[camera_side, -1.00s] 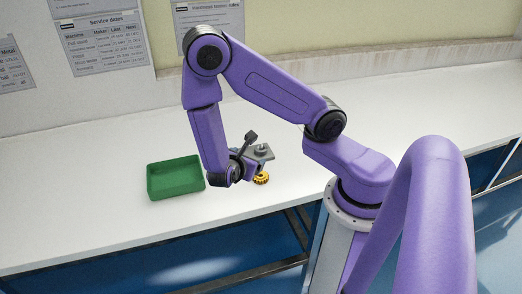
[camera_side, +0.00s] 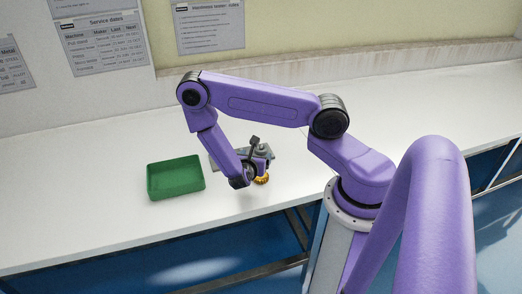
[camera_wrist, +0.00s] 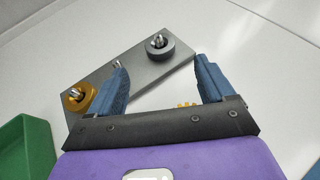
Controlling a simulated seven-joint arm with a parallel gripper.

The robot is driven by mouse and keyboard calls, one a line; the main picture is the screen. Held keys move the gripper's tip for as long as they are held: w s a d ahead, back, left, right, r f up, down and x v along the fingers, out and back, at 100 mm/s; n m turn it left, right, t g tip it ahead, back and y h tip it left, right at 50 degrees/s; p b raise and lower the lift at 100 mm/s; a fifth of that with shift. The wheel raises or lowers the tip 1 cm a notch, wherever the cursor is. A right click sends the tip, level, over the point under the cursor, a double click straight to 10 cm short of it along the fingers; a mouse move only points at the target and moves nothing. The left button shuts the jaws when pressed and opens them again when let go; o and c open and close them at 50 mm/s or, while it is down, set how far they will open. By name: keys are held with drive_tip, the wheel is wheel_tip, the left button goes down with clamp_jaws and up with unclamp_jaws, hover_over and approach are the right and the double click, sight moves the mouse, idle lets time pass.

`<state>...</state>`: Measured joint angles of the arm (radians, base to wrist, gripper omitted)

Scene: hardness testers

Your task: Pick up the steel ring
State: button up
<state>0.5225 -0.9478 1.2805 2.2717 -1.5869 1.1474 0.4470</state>
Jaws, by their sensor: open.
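The steel ring (camera_wrist: 162,50) is a dark grey ring around a short upright peg near the far right end of a grey plate (camera_wrist: 133,77) in the wrist view. In the side view the ring (camera_side: 264,146) shows small beside my wrist. My gripper (camera_wrist: 160,66) is open, its two blue fingers apart with nothing between them. The ring lies ahead of the fingertips, roughly in line with the gap, and apart from them. The left finger covers part of the plate. In the side view my arm hides much of the plate (camera_side: 224,160).
A brass ring (camera_wrist: 78,98) sits around a peg at the plate's left end. A small yellow toothed part (camera_side: 262,180) is on the bench by my gripper. A green tray (camera_side: 175,178) stands to the left. The white bench is otherwise clear.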

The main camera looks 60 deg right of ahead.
sight(261, 149)
drive_tip(key=shift+x, duration=4.25)
drive_tip(key=c, duration=1.3)
